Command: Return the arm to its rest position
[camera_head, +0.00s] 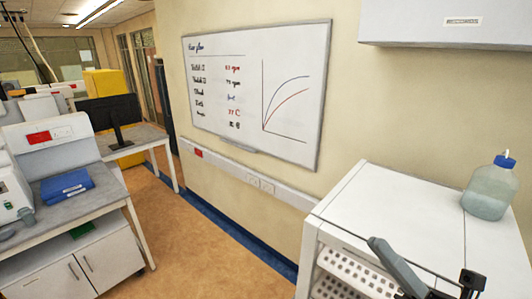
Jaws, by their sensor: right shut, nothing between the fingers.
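My right gripper (384,250) shows at the bottom right as a dark grey shape pointing up and to the left. Its fingers are shut with nothing held. It shows in front of the white cabinet (385,200) with perforated shelves; I cannot tell whether it touches it. A black part of my right arm shows further right, and the rest of that arm is cut off by the frame's lower edge. My left gripper is not in view.
A bottle with a blue cap (489,190) stands on the white cabinet. A wall cupboard (450,25) hangs above. A whiteboard (255,90) is on the wall. A bench with a blue case (67,186) stands at left. The floor (215,245) between is clear.

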